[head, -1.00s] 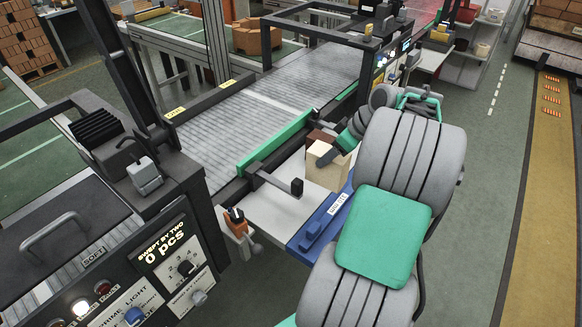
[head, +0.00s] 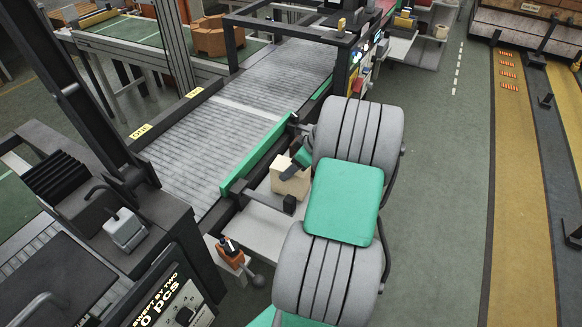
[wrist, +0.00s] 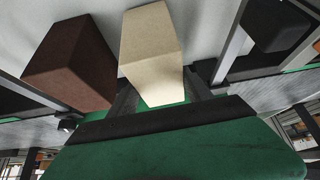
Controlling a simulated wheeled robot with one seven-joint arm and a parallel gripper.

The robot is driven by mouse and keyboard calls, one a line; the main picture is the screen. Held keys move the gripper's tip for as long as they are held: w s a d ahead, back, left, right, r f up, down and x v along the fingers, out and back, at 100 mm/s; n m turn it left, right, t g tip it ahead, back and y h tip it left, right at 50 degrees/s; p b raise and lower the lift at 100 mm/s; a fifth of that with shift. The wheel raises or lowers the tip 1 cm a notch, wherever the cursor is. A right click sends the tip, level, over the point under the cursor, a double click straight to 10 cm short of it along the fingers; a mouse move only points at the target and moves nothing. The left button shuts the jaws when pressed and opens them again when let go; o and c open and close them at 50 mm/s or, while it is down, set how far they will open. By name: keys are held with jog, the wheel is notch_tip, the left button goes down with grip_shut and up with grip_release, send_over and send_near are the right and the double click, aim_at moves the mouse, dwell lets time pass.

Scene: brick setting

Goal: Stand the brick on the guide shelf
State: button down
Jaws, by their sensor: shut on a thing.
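My gripper (head: 294,168) is shut on a cream brick (head: 290,183), close beside the green guide rail (head: 265,157). In the wrist view the cream brick (wrist: 152,50) sits between the two dark fingers (wrist: 158,97). A dark brown brick (wrist: 72,62) is just left of it there. The pale shelf (head: 258,230) runs along the near side of the rail, with a black stop arm across it just in front of the cream brick. I cannot tell whether the cream brick touches the shelf. My arm hides the shelf's right part.
The roller conveyor (head: 230,125) lies beyond the green rail. An orange clamp with a lever (head: 232,252) is at the shelf's near end. Open floor (head: 440,200) lies to the right.

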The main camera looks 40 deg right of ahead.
jog(key=shift+f, duration=0.2)
jog(key=shift+f, duration=0.1)
jog(key=shift+f+b, duration=0.15)
jog(key=shift+b, duration=0.15)
jog(key=shift+c, duration=2.2)
grip_release()
jog(key=shift+r+p, duration=0.4)
jog(key=shift+p, duration=0.05)
jog(key=b+v, duration=0.2)
jog(key=v, duration=0.9)
jog(key=shift+s+r, duration=0.25)
jog(key=shift+s, duration=0.1)
jog(key=shift+d, duration=0.1)
